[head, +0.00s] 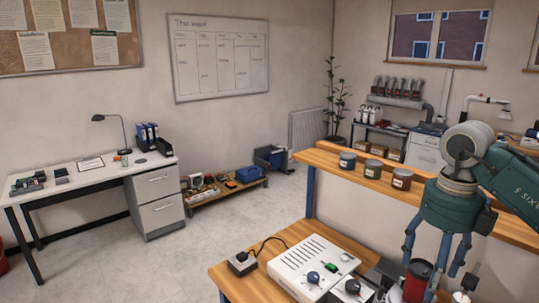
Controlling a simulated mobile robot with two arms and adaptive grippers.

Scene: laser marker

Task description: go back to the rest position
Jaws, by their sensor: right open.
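My right gripper (435,258) hangs at the lower right with its fingers pointing down and spread open. It is above the right end of the wooden workbench (236,285). A red and black cylinder (416,281) stands just below and beside the fingers; I cannot tell whether they touch it. A white device (307,265) with dark knobs and a small green part on top sits on the bench, left of the gripper. My left gripper is out of view.
Three lidded jars (374,168) stand on the raised wooden ledge (330,164) behind, close to my right arm. A white desk (95,178) stands far left.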

